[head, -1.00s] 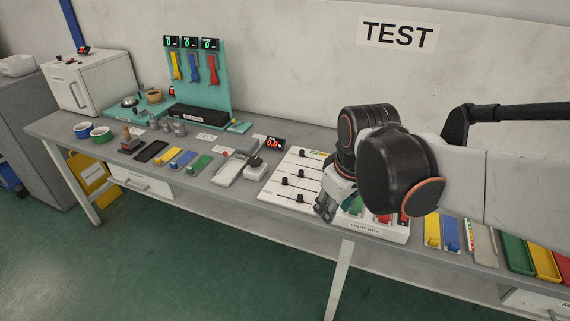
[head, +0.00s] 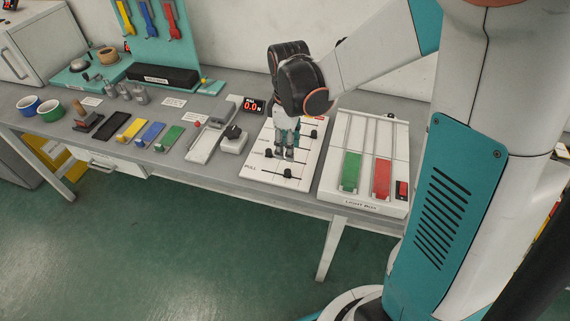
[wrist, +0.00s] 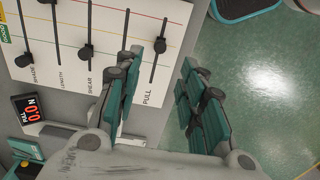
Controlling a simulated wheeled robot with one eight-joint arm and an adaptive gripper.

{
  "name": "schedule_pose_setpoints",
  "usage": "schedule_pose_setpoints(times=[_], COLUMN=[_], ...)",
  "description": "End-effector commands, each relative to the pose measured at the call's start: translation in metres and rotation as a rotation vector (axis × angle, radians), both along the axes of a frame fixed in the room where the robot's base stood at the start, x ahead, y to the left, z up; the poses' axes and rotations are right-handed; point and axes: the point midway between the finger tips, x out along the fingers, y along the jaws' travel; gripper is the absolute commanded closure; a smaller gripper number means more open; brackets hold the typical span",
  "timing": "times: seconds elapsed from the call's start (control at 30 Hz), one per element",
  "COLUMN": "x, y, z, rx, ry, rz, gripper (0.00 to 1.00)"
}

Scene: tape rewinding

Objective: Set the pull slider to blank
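The white slider panel (head: 255,172) lies on the bench, with several black knobs in parallel slots. The pull slider (head: 288,174) is in the slot nearest the front edge, by the printed PULL label. In the wrist view its knob (wrist: 160,46) stands around mid-slot, and thin coloured lines cross the panel. I cannot read a "blank" mark. My gripper (head: 284,153) points down over the panel, just behind the pull slot in the head view. In the wrist view my gripper (wrist: 158,62) is open and empty, its fingers apart with the pull knob showing beyond the gap.
The light box (head: 333,194), with green and red strips, stands right of the panel. A small force display (head: 252,106) reading 0.0 N and a grey device (head: 210,135) are to its left. Coloured blocks, cups and a teal tool board stand farther left. The bench front edge is close.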

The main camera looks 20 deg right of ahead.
Motion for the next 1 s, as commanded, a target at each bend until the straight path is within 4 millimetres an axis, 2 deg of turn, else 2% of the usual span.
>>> schedule_pose_setpoints(times=[0.03, 0.2, 0.5, 0.7, 0.97, 1.0], x=[0.0, 0.0, 0.0, 0.0, 0.0, 0.0], y=[0.0, 0.0, 0.0, 0.0, 0.0, 0.0], z=[-0.014, -0.048, -0.091, -0.1, -0.1, -0.1], rx=[0.0, 0.0, -0.001, -0.001, -0.001, -0.001], ry=[0.0, 0.0, -0.001, -0.001, -0.001, -0.001], rz=[0.0, -0.001, -0.001, -0.001, -0.001, -0.001], gripper=[0.63, 0.63, 0.63, 0.63, 0.63, 0.72])
